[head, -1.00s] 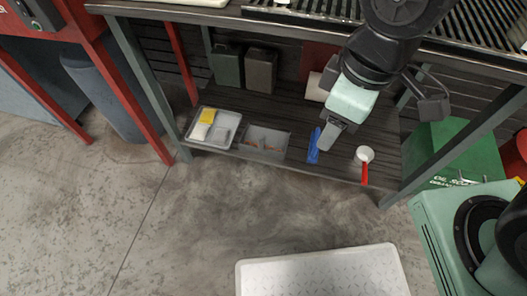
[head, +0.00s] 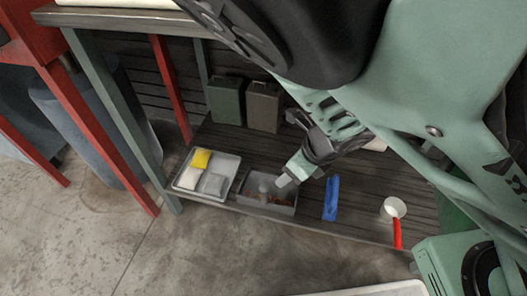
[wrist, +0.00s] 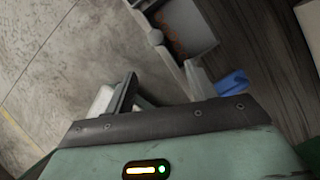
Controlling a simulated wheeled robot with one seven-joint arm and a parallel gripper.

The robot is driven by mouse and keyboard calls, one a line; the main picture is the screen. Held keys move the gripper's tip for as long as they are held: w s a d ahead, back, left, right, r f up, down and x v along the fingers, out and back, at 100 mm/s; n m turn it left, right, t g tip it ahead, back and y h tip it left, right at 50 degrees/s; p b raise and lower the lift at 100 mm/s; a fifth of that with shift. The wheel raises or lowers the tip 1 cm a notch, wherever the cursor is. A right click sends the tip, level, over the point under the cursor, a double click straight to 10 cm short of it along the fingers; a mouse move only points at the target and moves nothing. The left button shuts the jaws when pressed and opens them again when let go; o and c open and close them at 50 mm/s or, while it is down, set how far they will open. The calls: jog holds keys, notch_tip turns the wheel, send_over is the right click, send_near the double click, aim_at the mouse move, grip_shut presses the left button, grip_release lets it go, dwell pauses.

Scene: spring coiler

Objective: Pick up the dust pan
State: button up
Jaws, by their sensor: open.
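A grey, open, shallow pan (head: 284,208) with brownish bits inside lies near the front edge of the low dark shelf. It looks most like the dust pan, but I cannot be sure. It also shows in the wrist view (wrist: 203,38), above the fingers. My gripper (head: 286,181) reaches down over the pan's right rear part and hides some of it. In the wrist view my gripper (wrist: 160,86) has its fingers spread apart with nothing held between them. I cannot tell whether a finger touches the pan.
A tray (head: 181,187) with yellow, white and grey packets is left of the pan. A blue item (head: 331,198) and a white round scoop with a red handle (head: 396,212) lie to the right. Two canisters (head: 264,107) stand behind. A red post (head: 95,125) rises at left.

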aim_at(269, 191)
jog(key=w+a+f+n+b, duration=0.1)
jog(key=a+f+b, duration=0.1)
jog(key=f+b, duration=0.2)
jog(key=w+a+f+b, duration=0.1)
jog(key=a+f+b, duration=0.1)
jog(key=f, duration=0.5)
jog(key=w+a+f+n+b, duration=0.1)
jog(key=a+f+b, duration=0.1)
jog(key=f+b, duration=0.3)
jog(key=shift+w+f+n+b, duration=0.3)
jog(key=shift+w+f, duration=0.1)
jog(key=shift+f, duration=0.05)
jog(key=shift+r, duration=0.1)
grip_shut()
